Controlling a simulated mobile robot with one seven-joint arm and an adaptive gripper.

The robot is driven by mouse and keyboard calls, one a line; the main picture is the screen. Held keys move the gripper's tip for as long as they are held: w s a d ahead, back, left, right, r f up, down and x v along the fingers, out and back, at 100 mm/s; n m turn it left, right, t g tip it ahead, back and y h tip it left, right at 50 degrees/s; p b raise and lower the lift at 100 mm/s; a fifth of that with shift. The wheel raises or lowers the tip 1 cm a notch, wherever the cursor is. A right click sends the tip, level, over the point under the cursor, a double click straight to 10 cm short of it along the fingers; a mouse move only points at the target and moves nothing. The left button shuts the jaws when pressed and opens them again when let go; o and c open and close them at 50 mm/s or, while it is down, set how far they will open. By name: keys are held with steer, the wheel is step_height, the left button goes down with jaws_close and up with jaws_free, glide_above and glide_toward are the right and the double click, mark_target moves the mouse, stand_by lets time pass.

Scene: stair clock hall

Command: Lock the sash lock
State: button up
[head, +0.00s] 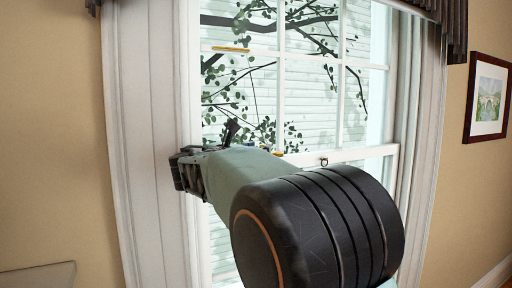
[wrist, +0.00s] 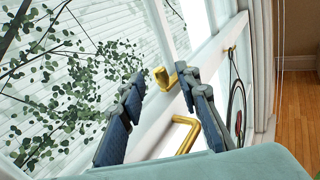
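In the wrist view a small upright brass fitting (wrist: 162,78) stands on the white window rail; it looks like part of the sash lock. A bent brass handle (wrist: 184,133) sits nearer the camera, lower in the picture. I cannot tell whether the two are joined. My gripper (wrist: 160,88) is open, its dark fingers on either side of the brass fitting in the picture, with nothing held. Contact cannot be told. In the head view my gripper (head: 203,155) is at the window's left side, partly hidden by my arm. A brass piece (head: 278,153) shows just past my arm.
The window's meeting rail (head: 350,154) runs right from behind my arm. A small ring-like fitting (head: 323,161) sits on it. The left window casing (head: 150,130) is close to my gripper. A framed picture (head: 488,98) hangs on the right wall. Wooden floor (wrist: 297,105) shows at right.

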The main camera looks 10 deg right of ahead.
steer(key=shift+x, duration=1.1)
jaws_close()
